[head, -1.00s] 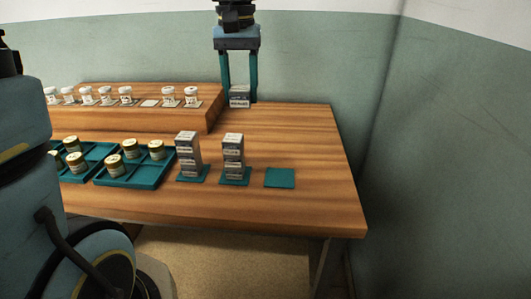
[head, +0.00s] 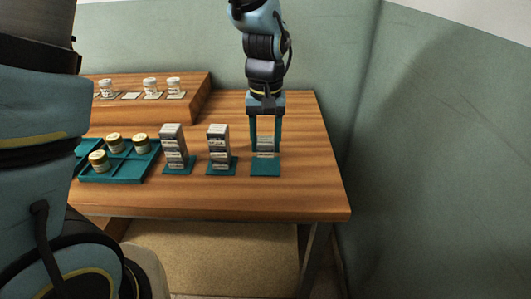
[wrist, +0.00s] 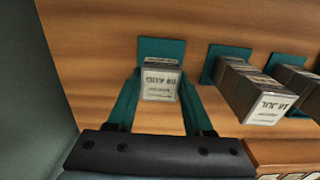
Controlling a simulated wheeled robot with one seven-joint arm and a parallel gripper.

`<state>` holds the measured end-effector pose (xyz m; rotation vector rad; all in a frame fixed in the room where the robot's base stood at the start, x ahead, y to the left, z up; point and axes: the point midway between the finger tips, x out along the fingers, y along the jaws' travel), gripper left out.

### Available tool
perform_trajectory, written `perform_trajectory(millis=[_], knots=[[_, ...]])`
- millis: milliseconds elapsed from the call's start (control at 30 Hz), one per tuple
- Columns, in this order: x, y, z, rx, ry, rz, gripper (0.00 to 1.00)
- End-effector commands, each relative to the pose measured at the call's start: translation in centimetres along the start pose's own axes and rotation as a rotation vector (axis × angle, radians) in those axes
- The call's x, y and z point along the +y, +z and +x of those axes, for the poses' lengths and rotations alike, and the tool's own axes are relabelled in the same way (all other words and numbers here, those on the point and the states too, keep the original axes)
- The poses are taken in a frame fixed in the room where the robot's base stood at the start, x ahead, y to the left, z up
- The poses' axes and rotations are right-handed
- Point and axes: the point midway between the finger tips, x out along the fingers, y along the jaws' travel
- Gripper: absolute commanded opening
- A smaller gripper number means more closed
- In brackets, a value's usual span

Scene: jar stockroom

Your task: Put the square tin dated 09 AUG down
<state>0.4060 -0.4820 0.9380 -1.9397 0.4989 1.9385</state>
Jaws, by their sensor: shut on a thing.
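The square tin dated 09 AUG (wrist: 160,84) is between the fingers of my gripper (wrist: 160,100), which is shut on it. Its date label shows upside down in the wrist view. In the head view the tin (head: 266,146) is held upright by my gripper (head: 265,148) over the rightmost teal mat (head: 265,172). The mat also shows behind the tin in the wrist view (wrist: 160,46).
Two stacks of square tins (head: 173,147) (head: 218,145) stand on teal mats to the left; one top tin (wrist: 262,108) reads 16 JUL. A teal divided tray (head: 115,175) holds round jars. White-lidded jars stand on a raised wooden shelf (head: 190,103). The table's right edge is close by.

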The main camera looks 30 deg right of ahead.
Motion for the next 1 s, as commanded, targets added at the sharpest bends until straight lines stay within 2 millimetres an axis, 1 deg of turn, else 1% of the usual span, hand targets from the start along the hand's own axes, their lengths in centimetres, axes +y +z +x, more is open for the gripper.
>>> perform_trajectory(millis=[200, 300, 567, 700, 733, 967, 1000], knots=[[-0.1, 0.1, 2.9, -0.004, -0.002, 0.0, 0.0], [-0.1, 0.1, 3.7, -0.003, -0.001, 0.0, 0.0], [0.0, 0.0, 3.8, 0.0, 0.0, 0.0, 0.0], [0.0, 0.0, 4.2, 0.0, 0.0, 0.0, 0.0], [0.0, 0.0, 4.1, 0.0, 0.0, 0.0, 0.55], [0.0, 0.0, 4.1, 0.0, 0.0, 0.0, 0.81], [0.0, 0.0, 4.1, 0.0, 0.0, 0.0, 0.81]])
